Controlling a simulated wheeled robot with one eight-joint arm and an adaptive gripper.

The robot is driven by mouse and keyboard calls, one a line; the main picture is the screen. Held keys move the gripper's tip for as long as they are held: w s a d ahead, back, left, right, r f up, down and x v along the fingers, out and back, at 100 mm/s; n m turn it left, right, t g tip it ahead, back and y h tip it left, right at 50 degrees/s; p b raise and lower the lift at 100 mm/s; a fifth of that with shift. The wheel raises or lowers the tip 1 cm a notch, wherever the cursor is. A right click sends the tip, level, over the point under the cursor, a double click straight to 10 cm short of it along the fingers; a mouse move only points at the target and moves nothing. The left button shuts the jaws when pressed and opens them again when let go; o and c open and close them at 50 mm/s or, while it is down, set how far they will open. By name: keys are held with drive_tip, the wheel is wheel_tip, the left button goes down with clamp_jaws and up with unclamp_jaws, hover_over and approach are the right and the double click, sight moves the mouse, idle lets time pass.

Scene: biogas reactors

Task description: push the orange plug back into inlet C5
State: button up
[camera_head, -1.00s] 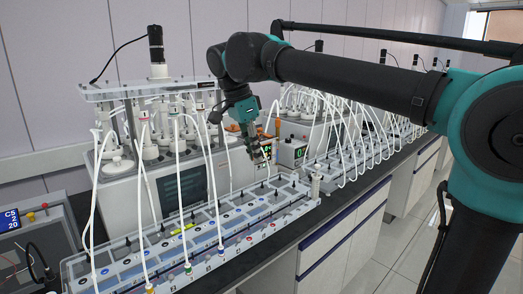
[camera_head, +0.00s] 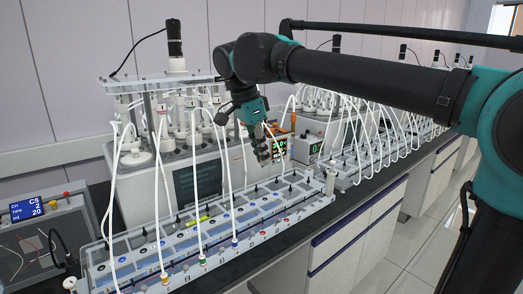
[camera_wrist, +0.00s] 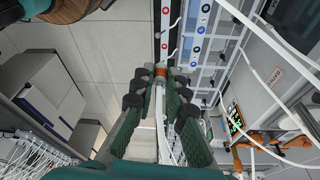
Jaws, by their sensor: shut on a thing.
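The orange plug (camera_wrist: 161,72) shows as a small orange-brown piece between the fingertips in the wrist view, with a white tube running back from it. My gripper (camera_wrist: 160,84) is shut on it, with dark jointed fingers on both sides. In the head view my gripper (camera_head: 263,152) hangs fingers down above the far right part of the long inlet rack (camera_head: 215,250); the plug is too small to make out there. The rack's inlets, some marked with blue and red rings (camera_wrist: 200,29), lie ahead of the fingertips in the wrist view. I cannot tell which inlet is C5.
White tubes (camera_head: 163,205) arch from the reactor unit (camera_head: 170,120) to the rack. Small orange and green readouts (camera_head: 281,148) stand behind my gripper. A second tubed rack (camera_head: 375,155) lies further right.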

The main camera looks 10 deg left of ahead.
sight(264, 232)
drive_tip(key=shift+f, duration=10.5)
clamp_jaws()
drive_tip(key=shift+f, duration=1.1)
drive_tip(key=o, duration=0.8)
unclamp_jaws()
